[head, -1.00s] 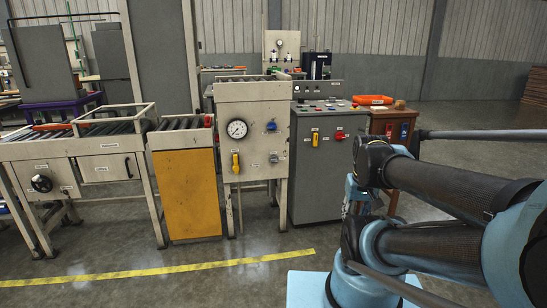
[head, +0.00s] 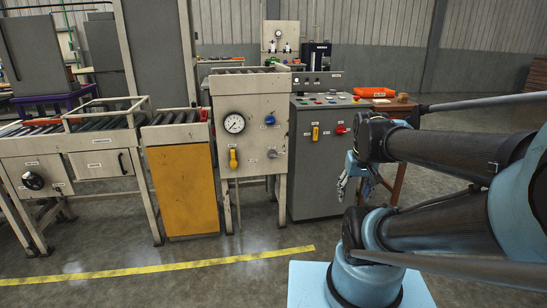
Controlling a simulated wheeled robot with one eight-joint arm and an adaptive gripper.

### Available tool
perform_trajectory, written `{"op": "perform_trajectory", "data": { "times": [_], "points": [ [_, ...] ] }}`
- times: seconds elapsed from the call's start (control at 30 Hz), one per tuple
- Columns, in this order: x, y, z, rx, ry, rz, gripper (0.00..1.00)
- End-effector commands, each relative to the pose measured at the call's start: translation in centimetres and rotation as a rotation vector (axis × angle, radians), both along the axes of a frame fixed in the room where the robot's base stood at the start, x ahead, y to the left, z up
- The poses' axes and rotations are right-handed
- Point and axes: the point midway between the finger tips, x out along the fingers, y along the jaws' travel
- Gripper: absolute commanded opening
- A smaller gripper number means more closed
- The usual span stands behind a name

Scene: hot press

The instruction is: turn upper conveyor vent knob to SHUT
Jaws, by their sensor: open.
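A light control panel (head: 262,181) stands in the middle of the head view. It has a round white gauge (head: 234,123), a blue knob (head: 270,119) at upper right, a yellow lever (head: 233,158) at lower left pointing down, and a small grey knob (head: 272,153) at lower right. The small labels are too small to read, so I cannot tell which control is the vent knob. My gripper (head: 354,188) is open and empty, in front of the grey cabinet's right side, to the right of the panel and apart from it.
A grey cabinet (head: 310,195) with a yellow lever and red knob adjoins the panel on the right. A yellow-fronted unit (head: 181,190) and a roller conveyor (head: 100,140) with a black round knob (head: 33,180) stand left. The floor in front, with yellow tape (head: 160,268), is clear.

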Motion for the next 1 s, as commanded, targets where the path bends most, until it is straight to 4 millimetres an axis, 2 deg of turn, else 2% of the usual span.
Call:
{"op": "perform_trajectory", "data": {
  "times": [0.03,0.2,0.5,0.73,1.0],
  "points": [
    [1.6,0.3,0.8,-0.001,-0.014,0.009,0.55],
    [6.7,1.4,2.9,-0.002,-0.067,0.028,0.55],
    [16.2,4.2,5.1,0.001,-0.157,0.065,0.55],
    [23.6,7.1,5.7,0.009,-0.227,0.094,0.55],
    [32.0,11.5,5.0,0.023,-0.307,0.130,0.55]
  ]
}}
